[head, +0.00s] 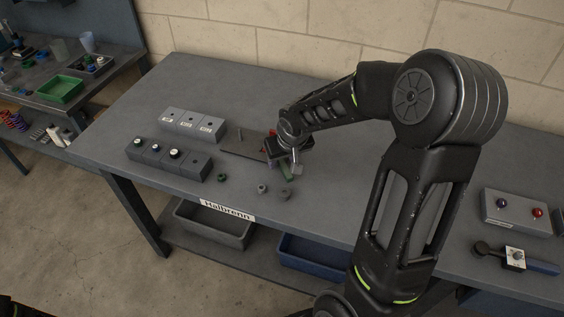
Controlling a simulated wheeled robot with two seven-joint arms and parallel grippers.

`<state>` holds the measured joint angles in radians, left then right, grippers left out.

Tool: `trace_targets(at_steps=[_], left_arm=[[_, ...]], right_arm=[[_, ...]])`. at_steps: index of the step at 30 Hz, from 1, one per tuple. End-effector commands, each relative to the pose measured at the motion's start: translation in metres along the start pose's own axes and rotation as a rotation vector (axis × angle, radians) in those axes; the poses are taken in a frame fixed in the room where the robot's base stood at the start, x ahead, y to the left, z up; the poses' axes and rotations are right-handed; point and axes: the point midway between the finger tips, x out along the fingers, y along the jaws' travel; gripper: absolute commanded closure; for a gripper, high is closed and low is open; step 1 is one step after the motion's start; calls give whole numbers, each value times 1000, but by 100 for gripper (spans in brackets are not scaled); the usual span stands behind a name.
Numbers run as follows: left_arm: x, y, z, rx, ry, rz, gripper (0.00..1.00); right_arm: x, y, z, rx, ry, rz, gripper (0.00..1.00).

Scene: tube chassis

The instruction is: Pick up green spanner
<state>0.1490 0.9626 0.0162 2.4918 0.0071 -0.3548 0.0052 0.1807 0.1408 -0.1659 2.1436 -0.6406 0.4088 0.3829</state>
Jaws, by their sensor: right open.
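A green spanner (286,170) lies on the grey workbench (330,200), near the middle. Its far part is hidden beneath my right gripper. My right gripper (286,160) is open and points down right over the spanner. I cannot tell from this view whether its fingers touch it or stand around it. My left gripper does not show; only a dark piece at the bottom left corner can be seen.
Block rows (168,157) stand left of a dark plate (243,143). Small nuts (262,189) lie near the front edge. A button box (516,211) and a blue-handled tool (540,266) are at the right. A green tray (60,89) sits on another bench.

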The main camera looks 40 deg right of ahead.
Motion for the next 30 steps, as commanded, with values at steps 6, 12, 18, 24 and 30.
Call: trace_targets(at_steps=[6,12,18,24,30], left_arm=[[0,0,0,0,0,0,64],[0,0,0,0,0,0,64],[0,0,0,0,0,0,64],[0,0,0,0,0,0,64],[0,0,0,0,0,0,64]], right_arm=[[0,0,0,0,0,0,56],[0,0,0,-1,-1,0,56],[0,0,0,-1,-1,0,66],[0,0,0,-1,-1,0,83],[0,0,0,-1,-1,0,99]])
